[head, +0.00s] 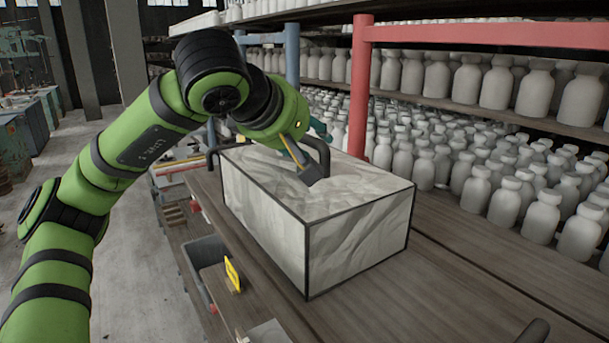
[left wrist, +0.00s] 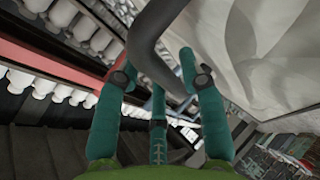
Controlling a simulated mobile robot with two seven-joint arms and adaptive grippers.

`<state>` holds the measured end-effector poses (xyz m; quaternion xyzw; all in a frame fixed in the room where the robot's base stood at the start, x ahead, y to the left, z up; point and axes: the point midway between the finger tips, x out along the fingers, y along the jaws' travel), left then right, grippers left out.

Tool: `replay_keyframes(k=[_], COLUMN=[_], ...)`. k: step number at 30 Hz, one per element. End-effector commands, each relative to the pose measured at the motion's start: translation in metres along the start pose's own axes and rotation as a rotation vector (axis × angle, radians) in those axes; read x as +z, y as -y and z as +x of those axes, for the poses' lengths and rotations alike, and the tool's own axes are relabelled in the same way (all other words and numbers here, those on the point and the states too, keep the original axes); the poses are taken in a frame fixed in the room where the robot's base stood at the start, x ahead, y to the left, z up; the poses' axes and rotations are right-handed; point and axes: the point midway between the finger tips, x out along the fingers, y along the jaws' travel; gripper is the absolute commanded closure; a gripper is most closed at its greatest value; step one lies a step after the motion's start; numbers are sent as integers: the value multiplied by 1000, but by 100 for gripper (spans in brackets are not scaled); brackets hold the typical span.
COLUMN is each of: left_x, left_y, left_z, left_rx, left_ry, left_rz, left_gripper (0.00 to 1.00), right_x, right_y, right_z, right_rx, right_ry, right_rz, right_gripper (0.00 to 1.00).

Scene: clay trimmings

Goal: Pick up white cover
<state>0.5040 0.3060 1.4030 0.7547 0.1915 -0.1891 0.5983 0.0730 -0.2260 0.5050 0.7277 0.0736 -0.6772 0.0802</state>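The white cover (head: 360,232) is a box-shaped, crumpled white sheet with black edges, sitting on the wooden shelf. Its pale surface also shows in the left wrist view (left wrist: 270,50) at the upper right. My right gripper is not in view.
Rows of white bottles (head: 540,215) fill the shelf behind and right of the cover. A red post (head: 360,90) and a blue post (head: 292,55) stand behind it. A grey bin (head: 205,255) with a yellow tag hangs below the front edge. Bare wood (head: 450,280) lies to the right.

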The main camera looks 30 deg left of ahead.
Motion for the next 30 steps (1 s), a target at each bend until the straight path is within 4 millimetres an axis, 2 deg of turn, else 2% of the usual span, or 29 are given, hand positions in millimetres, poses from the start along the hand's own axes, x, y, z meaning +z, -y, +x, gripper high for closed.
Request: replay_keyframes(k=[8,9,11,23,26,30], left_x=[0,0,0,0,-2,-5], left_y=[0,0,0,-2,-8,-25], left_z=[4,4,4,3,0,-11], left_rx=[2,2,1,3,4,6], left_ry=[0,0,0,0,-1,3], left_rz=[-1,-1,-1,-2,-4,-4], left_gripper=[60,76,100,100,100,100], right_x=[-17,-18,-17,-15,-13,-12], right_y=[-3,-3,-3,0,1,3], right_z=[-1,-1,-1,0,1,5], right_rx=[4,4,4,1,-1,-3], right_ry=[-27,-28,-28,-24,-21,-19], right_rz=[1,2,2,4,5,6], right_gripper=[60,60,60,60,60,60])
